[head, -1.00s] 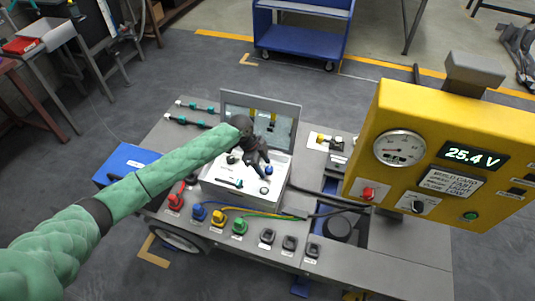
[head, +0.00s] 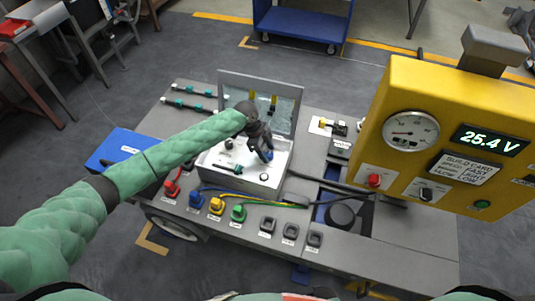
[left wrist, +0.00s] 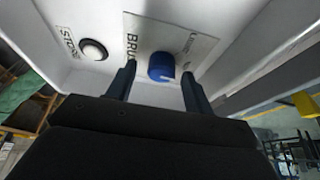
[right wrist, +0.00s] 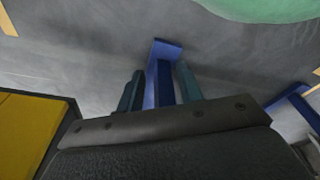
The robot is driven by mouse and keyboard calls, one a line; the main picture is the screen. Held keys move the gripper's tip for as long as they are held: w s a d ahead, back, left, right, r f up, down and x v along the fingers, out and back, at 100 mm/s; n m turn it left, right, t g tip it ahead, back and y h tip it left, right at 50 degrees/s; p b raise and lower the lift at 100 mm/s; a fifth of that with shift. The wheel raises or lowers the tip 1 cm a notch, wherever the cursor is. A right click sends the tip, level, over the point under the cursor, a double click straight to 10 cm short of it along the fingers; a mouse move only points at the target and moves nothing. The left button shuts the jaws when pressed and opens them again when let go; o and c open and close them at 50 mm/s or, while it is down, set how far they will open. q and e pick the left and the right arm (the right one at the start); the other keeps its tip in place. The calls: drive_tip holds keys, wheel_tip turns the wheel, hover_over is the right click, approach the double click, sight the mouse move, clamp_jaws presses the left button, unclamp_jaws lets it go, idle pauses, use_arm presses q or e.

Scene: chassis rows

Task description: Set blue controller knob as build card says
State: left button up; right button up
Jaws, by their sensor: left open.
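The blue knob (left wrist: 161,67) sits on a white panel in the left wrist view, with a white mark on its face and a partly legible label beside it. In the head view the blue knob (head: 268,155) is on the white controller box (head: 245,178). My left gripper (left wrist: 160,75) is open, one finger on each side of the knob, with gaps visible. In the head view my left gripper (head: 264,151) covers part of the box. The build card (head: 465,167) is on the yellow panel; I read FAST and LOW. My right gripper (right wrist: 158,70) has its fingers apart, pointing at the floor.
A yellow panel (head: 440,110) with a gauge and a 25.4 V display stands at the right. Coloured connectors (head: 216,205) line the cart's front edge. The box's raised lid (head: 285,85) stands behind my left gripper. A white button (left wrist: 93,49) is near the knob.

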use_arm(q)
drive_tip(key=shift+d+f, duration=0.15)
drive_tip(key=shift+f, duration=0.3)
use_arm(e)
drive_tip(key=shift+w+a+r, duration=0.2)
drive_tip(key=shift+r, duration=0.2)
use_arm(q)
drive_tip(key=shift+r, duration=0.1)
drive_tip(key=c, duration=1)
use_arm(e)
drive_tip(key=shift+d, duration=0.1)
